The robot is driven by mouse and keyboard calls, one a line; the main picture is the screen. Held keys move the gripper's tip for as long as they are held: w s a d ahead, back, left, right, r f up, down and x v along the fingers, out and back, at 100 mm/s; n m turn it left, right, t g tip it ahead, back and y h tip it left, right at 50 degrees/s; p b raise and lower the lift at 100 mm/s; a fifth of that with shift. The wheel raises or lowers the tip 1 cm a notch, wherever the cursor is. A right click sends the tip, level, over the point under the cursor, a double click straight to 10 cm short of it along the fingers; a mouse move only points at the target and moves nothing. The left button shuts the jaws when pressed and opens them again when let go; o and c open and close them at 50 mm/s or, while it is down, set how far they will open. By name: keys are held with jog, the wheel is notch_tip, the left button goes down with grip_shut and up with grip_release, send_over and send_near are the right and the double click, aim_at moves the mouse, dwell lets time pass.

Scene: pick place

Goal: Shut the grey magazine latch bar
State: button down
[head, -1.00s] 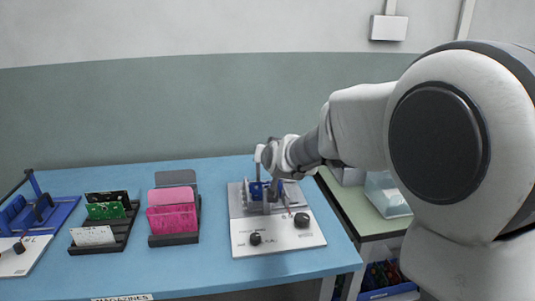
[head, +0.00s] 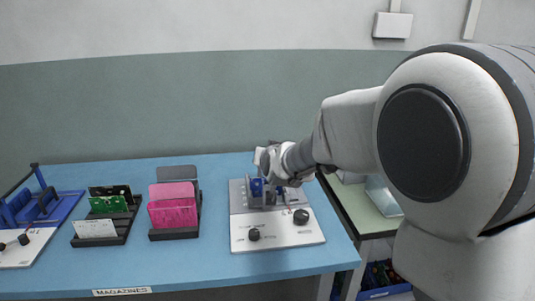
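My gripper (head: 268,165) is over the back of a grey fixture plate (head: 277,232) on the blue bench. A blue part (head: 257,188) sits between grey uprights on that plate, just below my gripper. I cannot pick out the grey latch bar for certain, as my gripper and wrist cover the top of the fixture. Whether my fingers are open or shut does not show.
On the blue bench (head: 190,262), a pink card rack (head: 173,212) and a black rack with green and white cards (head: 108,212) stand left. A blue fixture (head: 42,205) is at the far left. A green-topped side table (head: 357,208) with a clear bin (head: 383,196) is right.

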jog(key=shift+s+f, duration=0.15)
jog(key=shift+f, duration=0.2)
dwell(1.2)
jog(key=c, duration=0.7)
grip_release()
jog(key=shift+r, duration=0.1)
jog(key=shift+o, duration=0.2)
jog(key=p+v, duration=0.5)
jog(key=v, duration=1.2)
jog(key=shift+s, duration=0.2)
jog(key=shift+r, duration=0.1)
